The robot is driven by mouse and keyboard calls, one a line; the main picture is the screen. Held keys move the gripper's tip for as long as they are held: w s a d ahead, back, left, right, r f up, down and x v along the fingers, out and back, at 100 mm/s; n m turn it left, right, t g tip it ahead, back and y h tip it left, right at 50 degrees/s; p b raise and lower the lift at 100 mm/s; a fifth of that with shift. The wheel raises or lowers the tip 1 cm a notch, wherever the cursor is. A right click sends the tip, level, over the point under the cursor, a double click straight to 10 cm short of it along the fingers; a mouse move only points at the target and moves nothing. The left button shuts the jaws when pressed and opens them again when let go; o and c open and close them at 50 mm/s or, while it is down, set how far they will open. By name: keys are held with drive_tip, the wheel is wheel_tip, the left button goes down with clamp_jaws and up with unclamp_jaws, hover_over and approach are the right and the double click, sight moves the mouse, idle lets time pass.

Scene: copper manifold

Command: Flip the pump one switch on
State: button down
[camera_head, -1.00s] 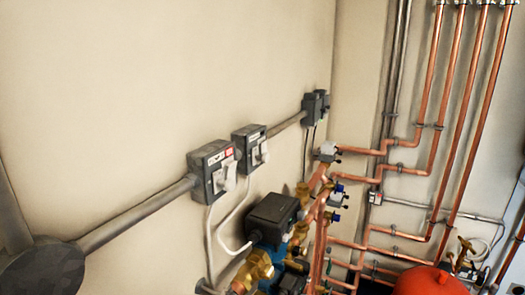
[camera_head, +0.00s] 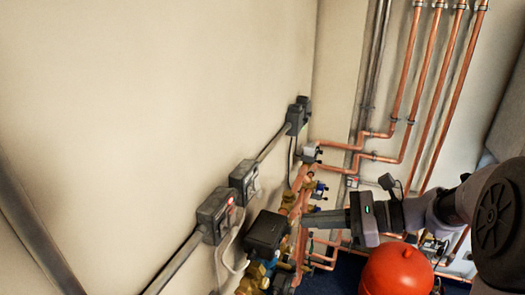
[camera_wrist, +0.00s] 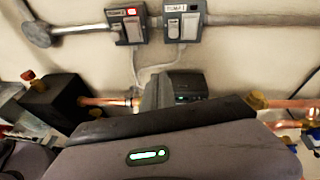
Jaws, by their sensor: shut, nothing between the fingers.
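Two dark grey switch boxes sit side by side on the wall. In the wrist view the right box (camera_wrist: 184,20) has a white label that seems to read "PUMP 1", with a light grey switch under it. The left box (camera_wrist: 126,24) shows a lit red window and a similar switch. In the head view the red-lit box (camera_head: 215,214) is nearer and the other box (camera_head: 244,180) is farther. The switch positions are too small to tell. My gripper (camera_head: 308,220) is shut and empty, out from the wall and right of both boxes, apart from them.
A black pump head (camera_head: 266,232) with brass fittings lies between my gripper and the boxes. Copper pipes (camera_head: 430,90) run up the back wall. A red vessel (camera_head: 397,270) stands below my arm. A third box (camera_head: 297,115) is farther along. The wall above the boxes is bare.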

drive_tip(key=w+d+m, duration=0.1)
drive_tip(key=w+d+r+m+t+y, duration=0.1)
drive_tip(key=w+d+r+m+t+p, duration=0.1)
drive_tip(key=w, duration=0.1)
drive_tip(key=shift+d+y, duration=0.3)
drive_tip(key=shift+d, duration=0.05)
approach(257, 184)
drive_tip(key=w+a+f, duration=0.2)
drive_tip(key=a+f, duration=0.1)
drive_tip(key=a, duration=0.2)
drive_tip(key=shift+w+a+f+p, duration=0.1)
drive_tip(key=shift+w+a+p, duration=0.1)
drive_tip(key=shift+a+p, duration=0.3)
